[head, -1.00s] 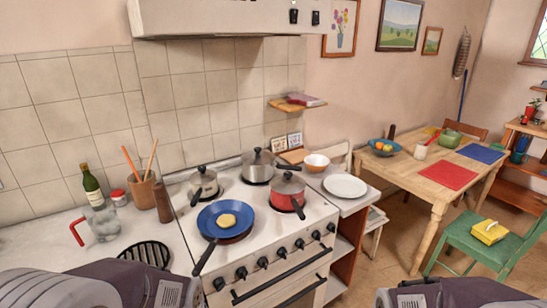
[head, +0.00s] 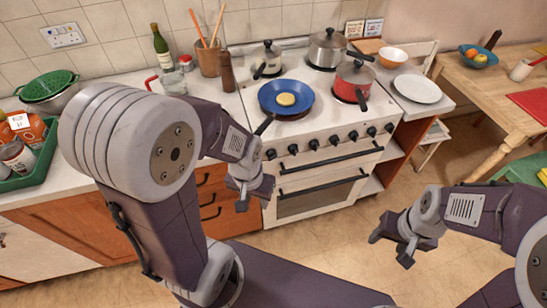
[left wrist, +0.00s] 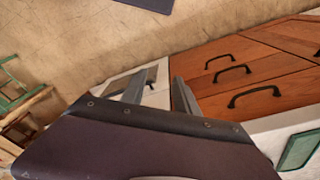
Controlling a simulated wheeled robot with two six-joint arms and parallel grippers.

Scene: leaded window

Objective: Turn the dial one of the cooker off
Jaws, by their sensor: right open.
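The white cooker (head: 318,115) stands against the tiled wall in the head view. A row of black dials (head: 333,140) runs along its front above the oven handle. I cannot read any marks on the dials or tell which is dial one. My left gripper (head: 252,196) is open and empty, in front of the drawers, lower than the dials and left of the oven door. The left wrist view shows its two fingers (left wrist: 155,88) apart with nothing between them. My right gripper (head: 390,248) is open and empty above the floor, right of the oven and apart from it.
A blue pan (head: 268,97) with a pancake, a red pot (head: 353,74) and two grey pots stand on the hob; the blue pan's handle sticks out over the front edge near the leftmost dials. A wooden table (head: 500,95) stands at right. The floor before the oven is clear.

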